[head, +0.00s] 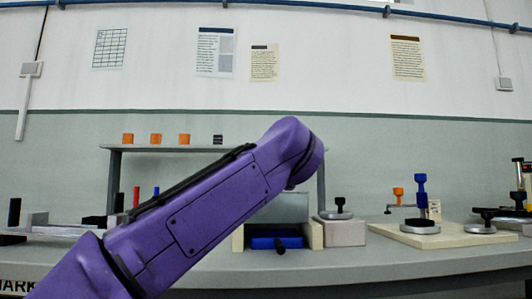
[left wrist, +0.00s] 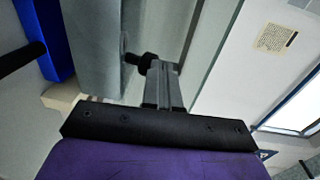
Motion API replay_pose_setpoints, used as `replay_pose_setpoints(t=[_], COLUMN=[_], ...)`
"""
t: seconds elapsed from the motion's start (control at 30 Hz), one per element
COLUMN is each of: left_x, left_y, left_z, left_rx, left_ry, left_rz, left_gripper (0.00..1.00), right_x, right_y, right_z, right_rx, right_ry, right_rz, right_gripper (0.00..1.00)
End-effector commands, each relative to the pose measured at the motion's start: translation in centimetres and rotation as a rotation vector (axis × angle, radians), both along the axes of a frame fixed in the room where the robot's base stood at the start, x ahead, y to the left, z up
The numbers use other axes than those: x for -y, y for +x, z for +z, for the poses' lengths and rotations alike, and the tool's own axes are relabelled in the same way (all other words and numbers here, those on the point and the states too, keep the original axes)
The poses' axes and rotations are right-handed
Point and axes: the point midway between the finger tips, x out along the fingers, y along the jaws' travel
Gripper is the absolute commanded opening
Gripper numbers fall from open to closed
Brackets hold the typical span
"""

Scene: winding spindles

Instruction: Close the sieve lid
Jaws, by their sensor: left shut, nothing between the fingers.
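The sieve (head: 314,236) stands on the bench in the head view as a box with cream side walls, partly hidden by my left arm. Its grey lid panel (head: 292,207) stands raised above a blue part (head: 262,243) with a black handle (head: 280,246). In the left wrist view the grey lid (left wrist: 95,45) has a black knob (left wrist: 136,59), with the blue part (left wrist: 42,40) at far left. My left gripper (left wrist: 157,68) is shut and empty, its fingertips right at the knob; I cannot tell whether they touch. My right gripper is not in view.
A pinkish block (head: 343,232) with a black-knobbed piece stands just right of the sieve. A cream board (head: 440,238) with blue and orange fittings lies further right. A shelf (head: 170,148) with small orange blocks stands behind. The bench front (head: 400,262) is clear.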

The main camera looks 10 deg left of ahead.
Motion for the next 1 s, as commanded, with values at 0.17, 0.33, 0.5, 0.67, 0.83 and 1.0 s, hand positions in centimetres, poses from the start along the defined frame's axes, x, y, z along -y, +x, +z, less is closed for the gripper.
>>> replay_pose_setpoints(t=[0.17, 0.33, 0.5, 0.67, 0.83, 1.0], left_x=[0.1, 0.2, 0.2, -0.1, 0.7, 1.8], left_y=[0.0, 0.0, 0.0, -0.7, -4.7, -8.4], left_z=[-0.1, -0.1, 0.4, 3.9, 4.1, 4.5], left_rx=[0.003, 0.002, 0.002, 0.004, 0.008, 0.005], left_ry=[0.001, 0.000, 0.000, -0.001, 0.002, 0.001], left_rz=[-0.002, -0.003, -0.002, 0.004, 0.008, 0.008], left_gripper=[0.00, 0.00, 0.00, 0.00, 0.00, 0.00], right_x=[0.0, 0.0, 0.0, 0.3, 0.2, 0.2], right_y=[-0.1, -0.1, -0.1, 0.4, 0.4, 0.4], right_z=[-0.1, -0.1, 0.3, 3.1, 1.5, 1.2], right_rx=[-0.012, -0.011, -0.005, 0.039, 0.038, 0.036], right_ry=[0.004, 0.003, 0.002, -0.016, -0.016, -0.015], right_rz=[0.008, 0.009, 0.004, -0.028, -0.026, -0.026], right_gripper=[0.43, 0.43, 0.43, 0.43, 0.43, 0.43])
